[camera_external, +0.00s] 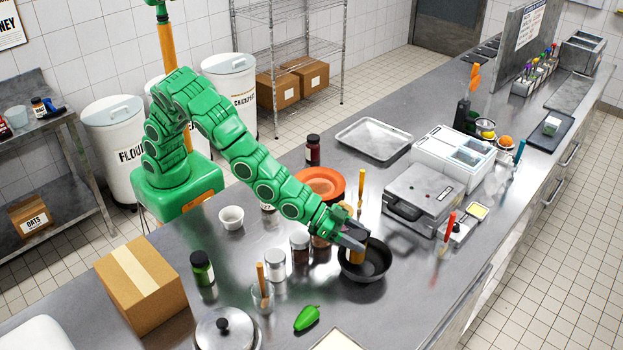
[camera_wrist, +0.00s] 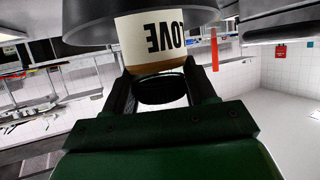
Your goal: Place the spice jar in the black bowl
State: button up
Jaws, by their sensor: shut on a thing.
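The black bowl (camera_external: 377,273) stands on the steel counter and also shows along the top of the wrist view (camera_wrist: 95,29). My gripper (camera_external: 352,243) is shut on the spice jar (camera_external: 357,255), which has brown contents. The jar's far end lies within the bowl's outline. Whether it touches the bowl's floor cannot be told.
Several jars (camera_external: 275,264) stand left of the bowl, near an orange bowl (camera_external: 322,180). A green pepper (camera_external: 307,318) and a lidded pot (camera_external: 226,332) lie in front. A panini press (camera_external: 420,197) stands to the right. Bare counter lies just right of the black bowl.

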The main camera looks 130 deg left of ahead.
jog(key=shift+f, duration=0.55)
jog(key=o, duration=1.2)
jog(key=shift+f, duration=0.1)
jog(key=shift+s+r, duration=0.1)
jog(key=shift+r, duration=0.7)
jog(key=shift+v, duration=5.95)
jog(key=shift+d, duration=0.1)
